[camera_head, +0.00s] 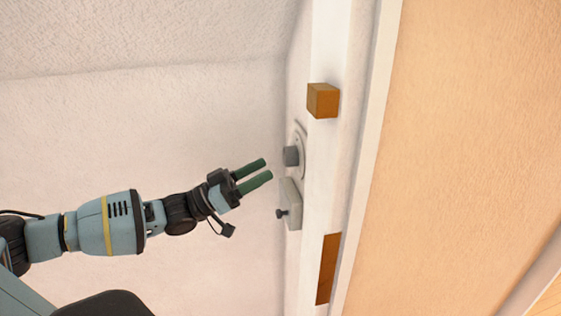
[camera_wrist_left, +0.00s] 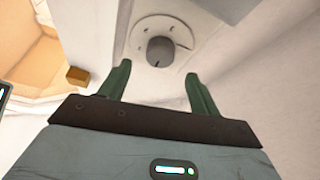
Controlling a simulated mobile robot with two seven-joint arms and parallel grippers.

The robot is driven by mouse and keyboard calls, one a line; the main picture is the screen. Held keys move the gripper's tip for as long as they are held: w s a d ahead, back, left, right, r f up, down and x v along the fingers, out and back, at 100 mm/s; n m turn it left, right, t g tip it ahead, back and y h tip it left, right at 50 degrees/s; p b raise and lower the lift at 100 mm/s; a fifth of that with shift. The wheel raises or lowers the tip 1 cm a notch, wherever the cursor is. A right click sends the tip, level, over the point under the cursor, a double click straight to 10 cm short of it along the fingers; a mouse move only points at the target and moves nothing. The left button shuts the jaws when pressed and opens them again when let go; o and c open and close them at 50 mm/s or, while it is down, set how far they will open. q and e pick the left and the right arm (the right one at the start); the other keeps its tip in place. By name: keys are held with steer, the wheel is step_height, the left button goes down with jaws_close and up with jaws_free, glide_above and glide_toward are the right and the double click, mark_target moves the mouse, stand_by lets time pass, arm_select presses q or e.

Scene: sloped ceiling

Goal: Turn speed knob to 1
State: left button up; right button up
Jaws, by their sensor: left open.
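The speed knob (camera_head: 291,156) is a grey round knob on a pale round plate (camera_head: 301,151) fixed to the narrow white wall. In the left wrist view the knob (camera_wrist_left: 160,51) shows a dark mark on its face, near its lower edge, and sits ahead of my fingers, between their tips in the picture. My left gripper (camera_head: 262,170) is open and empty, with two green fingers pointing at the knob from the left. It appears a short way off the knob, not touching it. The numbers on the plate are too small to read. My right gripper is in neither view.
A pale box with a small dark knob (camera_head: 282,213) is mounted just below the plate. An orange-brown block (camera_head: 322,100) sticks out above it, and a brown panel (camera_head: 327,268) is lower down. The space left of the wall is clear around my left arm.

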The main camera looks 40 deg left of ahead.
mark_target(284, 159)
arm_select(q)
steer(key=x, duration=0.4)
steer(key=shift+x, duration=0.85)
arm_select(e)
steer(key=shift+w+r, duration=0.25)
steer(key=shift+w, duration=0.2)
arm_select(q)
steer(key=c, duration=1)
steer(key=shift+f, duration=0.1)
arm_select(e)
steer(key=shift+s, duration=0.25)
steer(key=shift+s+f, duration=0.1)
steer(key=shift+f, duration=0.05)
